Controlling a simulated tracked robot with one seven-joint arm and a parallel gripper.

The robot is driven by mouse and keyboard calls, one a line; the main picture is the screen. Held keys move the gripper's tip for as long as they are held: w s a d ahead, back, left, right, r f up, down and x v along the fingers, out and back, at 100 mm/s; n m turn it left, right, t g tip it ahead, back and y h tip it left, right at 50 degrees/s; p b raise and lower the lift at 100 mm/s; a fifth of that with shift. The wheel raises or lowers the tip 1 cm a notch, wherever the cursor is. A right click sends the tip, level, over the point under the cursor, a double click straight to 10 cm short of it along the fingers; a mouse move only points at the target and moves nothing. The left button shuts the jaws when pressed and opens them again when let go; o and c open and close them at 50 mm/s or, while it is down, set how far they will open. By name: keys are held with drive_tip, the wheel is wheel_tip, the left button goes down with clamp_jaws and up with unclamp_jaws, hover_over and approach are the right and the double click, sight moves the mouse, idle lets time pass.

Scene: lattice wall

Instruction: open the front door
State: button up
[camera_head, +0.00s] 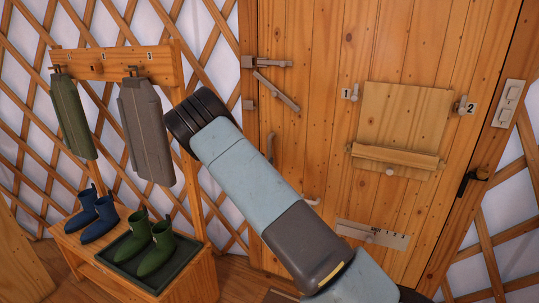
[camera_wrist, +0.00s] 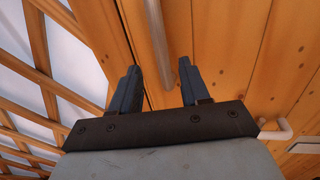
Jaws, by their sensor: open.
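The wooden plank door (camera_head: 315,60) fills the middle and right of the head view and looks shut in its frame. A black lever handle (camera_head: 470,180) is at its right edge. A grey latch (camera_head: 268,63) and a slanted grey bar (camera_head: 277,90) are at its upper left. A grey upright handle (camera_head: 270,148) shows partly beside my arm. In the wrist view my gripper (camera_wrist: 160,72) is open and empty, facing the planks (camera_wrist: 230,50). A grey rod (camera_wrist: 158,40) shows between its fingers; whether they touch it is unclear. My arm hides my gripper in the head view.
A wooden flap panel (camera_head: 400,115), a pale hook (camera_head: 312,201) and a marked plate (camera_head: 372,235) are on the door. A white switch plate (camera_head: 508,103) is to the right. On the left, a rack (camera_head: 120,65) holds coats above a bench (camera_head: 70,240) with boots.

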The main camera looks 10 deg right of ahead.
sight(269, 154)
drive_tip(key=x, duration=0.9)
drive_tip(key=shift+c, duration=0.3)
clamp_jaws()
